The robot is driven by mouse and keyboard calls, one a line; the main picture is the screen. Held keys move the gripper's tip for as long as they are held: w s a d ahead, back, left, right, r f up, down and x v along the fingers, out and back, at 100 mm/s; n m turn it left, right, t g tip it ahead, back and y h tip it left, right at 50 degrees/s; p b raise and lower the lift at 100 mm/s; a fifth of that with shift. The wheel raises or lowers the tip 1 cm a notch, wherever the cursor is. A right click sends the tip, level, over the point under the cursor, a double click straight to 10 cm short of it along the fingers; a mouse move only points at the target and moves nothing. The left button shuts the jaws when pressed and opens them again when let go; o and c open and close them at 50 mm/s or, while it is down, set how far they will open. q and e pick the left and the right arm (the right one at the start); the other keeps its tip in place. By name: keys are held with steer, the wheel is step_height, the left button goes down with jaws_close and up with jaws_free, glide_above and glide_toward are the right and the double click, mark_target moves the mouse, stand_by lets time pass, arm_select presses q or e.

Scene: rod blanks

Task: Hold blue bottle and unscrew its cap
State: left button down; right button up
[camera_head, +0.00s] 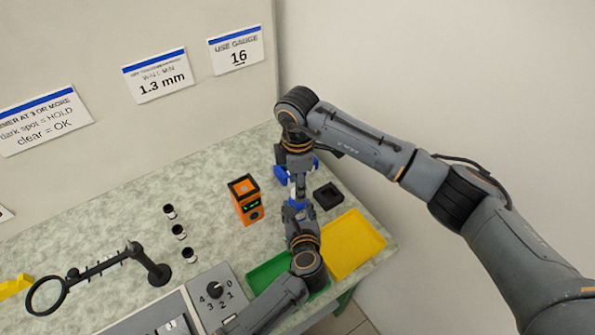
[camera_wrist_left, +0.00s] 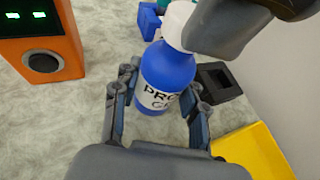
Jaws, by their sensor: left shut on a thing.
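The blue bottle (camera_wrist_left: 168,72) stands upright in the left wrist view, with a white label and a white cap (camera_wrist_left: 174,22) on top. My left gripper (camera_wrist_left: 157,98) is shut on the bottle, one finger on each side of its body. In the head view my left gripper (camera_head: 298,205) reaches in from below. My right gripper (camera_head: 298,184) points down from above at the bottle's top. In the left wrist view a grey part of my right gripper (camera_wrist_left: 225,30) covers the cap's right side.
An orange device (camera_head: 244,200) with a green display stands to the left. A black square holder (camera_head: 327,195), a yellow tray (camera_head: 352,246) and a green tray (camera_head: 268,272) are close by. A magnifier (camera_head: 95,280) stands at left.

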steer(key=shift+f, duration=0.75)
jaws_close()
